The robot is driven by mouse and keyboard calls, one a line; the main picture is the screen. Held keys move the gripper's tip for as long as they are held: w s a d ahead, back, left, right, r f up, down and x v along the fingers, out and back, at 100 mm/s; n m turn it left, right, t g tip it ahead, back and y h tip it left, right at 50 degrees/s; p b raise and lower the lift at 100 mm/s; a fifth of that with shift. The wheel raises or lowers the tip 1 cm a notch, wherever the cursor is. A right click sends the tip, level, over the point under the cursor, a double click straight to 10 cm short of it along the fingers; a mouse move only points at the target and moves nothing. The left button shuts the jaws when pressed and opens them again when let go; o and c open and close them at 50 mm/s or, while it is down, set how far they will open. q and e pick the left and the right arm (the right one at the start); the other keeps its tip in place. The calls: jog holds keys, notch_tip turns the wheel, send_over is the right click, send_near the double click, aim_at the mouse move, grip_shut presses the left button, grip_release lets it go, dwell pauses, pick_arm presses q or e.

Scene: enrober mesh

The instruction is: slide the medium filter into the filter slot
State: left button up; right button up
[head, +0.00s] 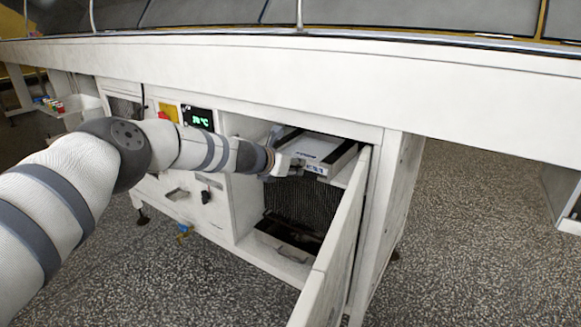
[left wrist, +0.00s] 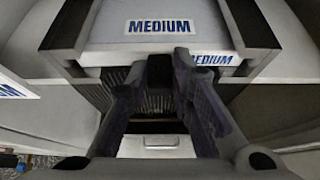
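The medium filter (head: 322,145) is a flat white panel with a blue MEDIUM label on top. It lies level between dark side rails in the upper part of the open cabinet bay. In the left wrist view the filter (left wrist: 110,25) shows close ahead, with a second MEDIUM label on its front edge at right. My left gripper (head: 289,165) is at the filter's front edge. In the wrist view its fingers (left wrist: 160,75) stand on both sides of a dark handle-like block and appear closed on it. How deep the filter sits is hard to tell. My right gripper is not in view.
The cabinet door (head: 335,250) stands open right of the bay. A dark mesh (head: 300,200) and a lower compartment lie below the filter. A control panel with a green display (head: 201,118) is to the left. A long white machine edge (head: 400,85) overhangs the cabinet.

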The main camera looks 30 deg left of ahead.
pick_arm(q)
jog(key=o, duration=0.3)
jog(key=shift+r, duration=0.1)
jog(key=shift+o, duration=0.2)
jog(key=v, duration=1.2)
jog(key=shift+a, duration=0.1)
